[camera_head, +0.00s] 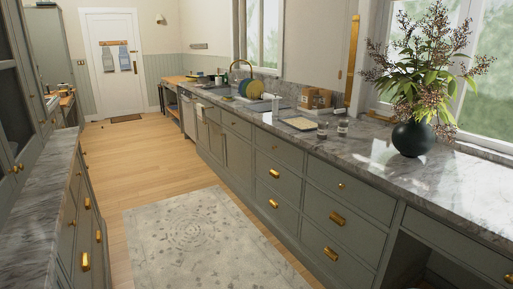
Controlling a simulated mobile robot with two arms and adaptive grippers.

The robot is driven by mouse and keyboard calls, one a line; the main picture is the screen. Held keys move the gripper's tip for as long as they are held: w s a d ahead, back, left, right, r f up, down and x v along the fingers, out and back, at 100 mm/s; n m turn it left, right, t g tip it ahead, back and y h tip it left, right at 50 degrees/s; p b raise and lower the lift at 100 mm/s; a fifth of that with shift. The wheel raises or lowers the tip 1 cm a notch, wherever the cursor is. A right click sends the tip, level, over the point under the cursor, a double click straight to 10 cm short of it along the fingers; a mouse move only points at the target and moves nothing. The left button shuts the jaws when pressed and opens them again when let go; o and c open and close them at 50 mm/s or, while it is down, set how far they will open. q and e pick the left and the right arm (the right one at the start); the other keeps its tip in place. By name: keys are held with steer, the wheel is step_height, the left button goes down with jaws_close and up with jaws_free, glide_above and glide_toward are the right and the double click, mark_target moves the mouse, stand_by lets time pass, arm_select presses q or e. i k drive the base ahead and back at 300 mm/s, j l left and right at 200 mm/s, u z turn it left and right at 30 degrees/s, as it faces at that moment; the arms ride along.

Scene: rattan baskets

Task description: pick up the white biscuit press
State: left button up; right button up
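I cannot make out a white biscuit press for certain in the head view. A small pale upright object (276,104) stands on the right counter near the sink, too small to identify. Neither of my grippers is in view.
A long marble counter (372,157) with drawers runs along the right. It bears a dark vase of flowers (411,139), small jars (342,127), a pale tray (300,123), brown boxes (308,97) and coloured plates (254,89). Another counter (40,205) stands left. A rug (190,235) lies on the open floor between.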

mark_target(275, 113)
steer(key=i+u, duration=0.1)
steer(key=i, duration=1.2)
steer(key=i+l+u, duration=0.15)
steer(key=i, duration=1.2)
steer(key=i+z, duration=0.15)
steer(key=i, duration=0.35)
steer(key=i+z, duration=0.1)
steer(key=i, duration=0.4)
steer(key=i+j+z, duration=0.15)
steer(key=i, duration=0.3)
steer(key=i+j+z, duration=0.15)
steer(key=i, duration=0.35)
